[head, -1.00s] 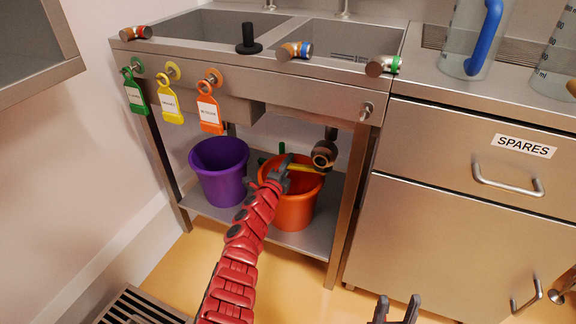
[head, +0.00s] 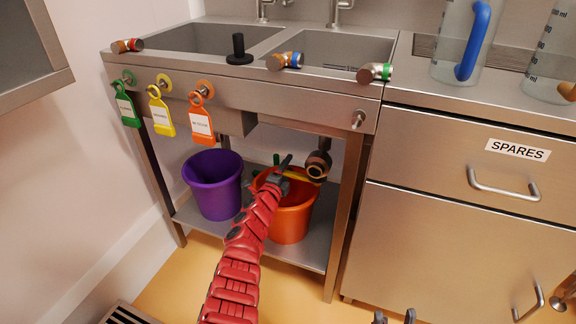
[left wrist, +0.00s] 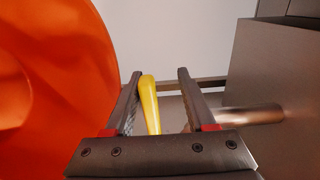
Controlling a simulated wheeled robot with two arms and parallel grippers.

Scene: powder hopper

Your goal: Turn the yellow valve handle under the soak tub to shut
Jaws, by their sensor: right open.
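The yellow valve handle (head: 299,177) sits on the dark round drain valve (head: 318,164) under the steel soak tub (head: 330,55), above the orange bucket (head: 290,222). My left gripper (head: 284,165) is at the handle's left end. In the left wrist view the yellow handle (left wrist: 150,104) lies between the two fingers of my left gripper (left wrist: 160,85), close to the left finger, with a clear gap to the right finger. Whether it touches the left finger I cannot tell. My right gripper (head: 395,318) is open and empty at the bottom edge, mostly cut off.
A purple bucket (head: 213,185) stands left of the orange one on the lower shelf (head: 310,252). The tub's right leg (head: 343,215) is right of the valve. Green, yellow and orange tags hang on the front. A SPARES cabinet (head: 450,225) stands right.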

